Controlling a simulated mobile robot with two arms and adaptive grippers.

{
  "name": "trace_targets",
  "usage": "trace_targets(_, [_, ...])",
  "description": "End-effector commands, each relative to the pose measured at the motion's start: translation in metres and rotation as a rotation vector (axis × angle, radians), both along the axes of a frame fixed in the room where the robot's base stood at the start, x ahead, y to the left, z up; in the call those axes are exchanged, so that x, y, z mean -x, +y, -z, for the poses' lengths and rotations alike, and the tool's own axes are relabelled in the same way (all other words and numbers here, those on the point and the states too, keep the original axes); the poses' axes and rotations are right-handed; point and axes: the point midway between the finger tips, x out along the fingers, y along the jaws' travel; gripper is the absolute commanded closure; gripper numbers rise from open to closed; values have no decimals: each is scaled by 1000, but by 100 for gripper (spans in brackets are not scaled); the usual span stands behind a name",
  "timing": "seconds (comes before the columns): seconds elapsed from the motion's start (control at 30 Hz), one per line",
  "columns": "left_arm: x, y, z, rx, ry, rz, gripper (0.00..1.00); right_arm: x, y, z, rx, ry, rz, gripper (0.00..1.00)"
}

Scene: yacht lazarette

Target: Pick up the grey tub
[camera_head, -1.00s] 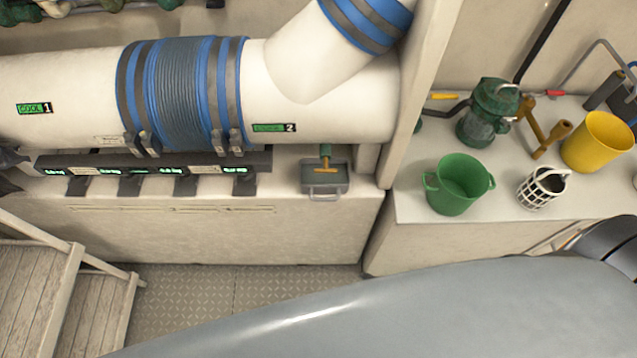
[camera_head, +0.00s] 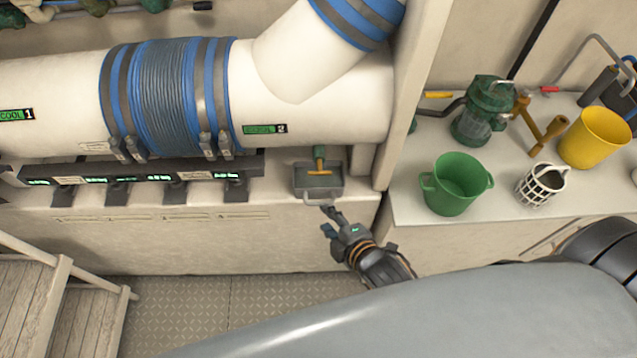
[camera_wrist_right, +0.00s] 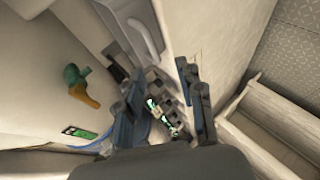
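The grey tub (camera_head: 312,188) is a small open box with a pale handle at its front. It sits on the ledge below the white pipe. In the right wrist view, the tub (camera_wrist_right: 133,28) shows at the top, left of centre, partly cut off. My right gripper (camera_head: 327,220) is just in front of and below the tub's handle, apart from it. In the right wrist view, my right gripper (camera_wrist_right: 163,95) has its fingers spread with nothing held between them. My left gripper is not in view.
A green valve with an orange handle (camera_head: 320,168) stands at the tub's back. A dark rail with lit labels (camera_head: 140,178) runs left of it. An upright post (camera_head: 410,100) separates the ledge from a counter with a green bucket (camera_head: 455,185), white basket (camera_head: 540,186) and yellow bucket (camera_head: 594,138).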

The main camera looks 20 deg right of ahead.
Motion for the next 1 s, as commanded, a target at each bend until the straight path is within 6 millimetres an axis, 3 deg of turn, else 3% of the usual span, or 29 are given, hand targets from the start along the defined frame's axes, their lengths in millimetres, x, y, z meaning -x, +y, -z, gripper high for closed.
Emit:
trace_targets(0.27, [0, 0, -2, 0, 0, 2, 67, -21, 3, 10, -1, -1, 1, 62])
trace_targets(0.5, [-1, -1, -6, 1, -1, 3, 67, -53, 7, 25, -3, 0, 1, 62])
trace_targets(0.83, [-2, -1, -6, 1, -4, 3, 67, -60, 8, 31, -2, 1, 0, 62])
trace_targets(0.87, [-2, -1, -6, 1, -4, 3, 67, -60, 8, 31, -2, 1, 0, 65])
trace_targets(1.0, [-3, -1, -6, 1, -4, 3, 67, -60, 8, 31, -2, 1, 0, 93])
